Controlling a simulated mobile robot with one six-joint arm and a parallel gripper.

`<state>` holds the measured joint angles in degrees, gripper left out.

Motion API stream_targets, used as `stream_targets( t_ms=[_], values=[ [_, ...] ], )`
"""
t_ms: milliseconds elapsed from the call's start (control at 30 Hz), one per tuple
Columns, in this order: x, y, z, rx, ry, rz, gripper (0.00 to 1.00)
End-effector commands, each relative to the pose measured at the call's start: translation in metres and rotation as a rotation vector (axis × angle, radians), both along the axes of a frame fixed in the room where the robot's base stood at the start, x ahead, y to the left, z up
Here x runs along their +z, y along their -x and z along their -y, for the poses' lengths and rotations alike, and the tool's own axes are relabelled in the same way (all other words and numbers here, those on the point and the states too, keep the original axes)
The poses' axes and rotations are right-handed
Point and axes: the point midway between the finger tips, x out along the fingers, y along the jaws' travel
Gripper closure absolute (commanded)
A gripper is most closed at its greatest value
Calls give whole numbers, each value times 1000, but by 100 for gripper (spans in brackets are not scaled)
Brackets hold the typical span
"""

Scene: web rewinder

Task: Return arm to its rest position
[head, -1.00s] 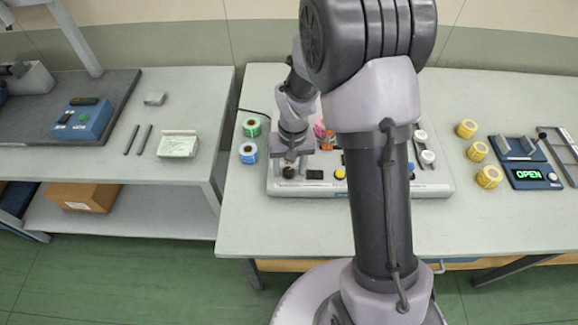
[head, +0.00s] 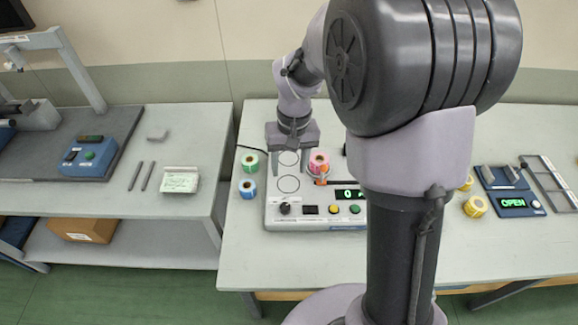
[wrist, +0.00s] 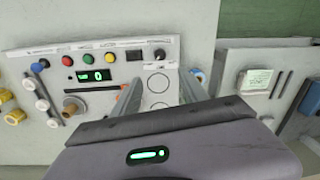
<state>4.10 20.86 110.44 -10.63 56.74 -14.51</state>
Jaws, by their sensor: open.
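My gripper (head: 291,150) hangs over the back left part of the rewinder panel (head: 330,223), above its printed circles, holding nothing. In the wrist view my gripper (wrist: 160,90) shows two straight, parallel fingers set apart, with a clear gap and the circles visible between them. The panel's front row has a black knob (head: 285,208) and coloured buttons. A green display (wrist: 96,75) reads 0. A pink roll (head: 319,160) sits at the panel, just right of my gripper. My upper arm hides the panel's right part in the head view.
Green (head: 250,162) and blue (head: 248,188) rolls stand left of the panel. Yellow rolls (head: 476,206) and a box reading OPEN (head: 512,205) are at right. The front table strip is clear.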

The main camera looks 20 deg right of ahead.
Motion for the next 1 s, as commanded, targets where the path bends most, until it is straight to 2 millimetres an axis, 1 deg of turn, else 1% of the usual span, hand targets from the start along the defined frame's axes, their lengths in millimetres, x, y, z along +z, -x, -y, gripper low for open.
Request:
stream_targets(
  t_ms=[167, 233, 267, 367, 400, 467, 500, 600, 700, 800, 1000],
  values=[
    [0, 0, 0, 0, 0, 0, 48],
    [5, 3, -2, -7, -2, 13, 48],
    [12, 7, -3, -14, -4, 29, 48],
    [49, 37, -15, -61, -23, 126, 48],
    [64, 56, -21, -88, -38, 175, 48],
    [80, 88, -30, -128, -63, 246, 48],
    [87, 109, -35, -153, -81, 292, 48],
    [93, 152, -46, -204, -125, 387, 48],
    [91, 180, -52, -236, -161, 447, 48],
    [89, 191, -55, -251, -177, 474, 48],
    [90, 193, -55, -254, -181, 476, 48]
  ],
)
